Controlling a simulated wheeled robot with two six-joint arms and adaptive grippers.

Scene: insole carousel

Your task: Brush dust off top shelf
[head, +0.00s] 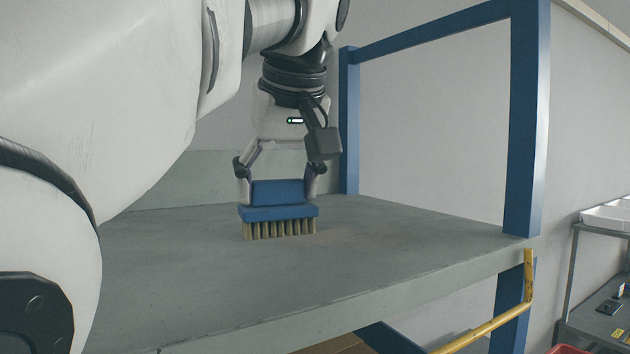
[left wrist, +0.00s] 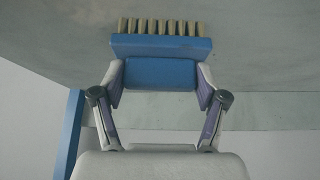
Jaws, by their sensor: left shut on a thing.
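My left gripper (head: 277,188) is shut on the blue handle of a brush (head: 278,212), seen in the head view. The brush has pale bristles pointing down at the grey top shelf (head: 400,262), at or very near its surface. In the left wrist view, the gripper's fingers (left wrist: 160,85) hold both sides of the brush's handle (left wrist: 160,73). A faint brownish patch, possibly dust (head: 365,238), lies on the shelf right of the brush. My right gripper is not in view.
Blue posts (head: 524,120) stand at the shelf's right side, with a blue rail (head: 430,33) across. A yellow bar (head: 490,328) sits below the front right corner. A grey cart (head: 600,300) with white trays stands at far right. The shelf's right part is clear.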

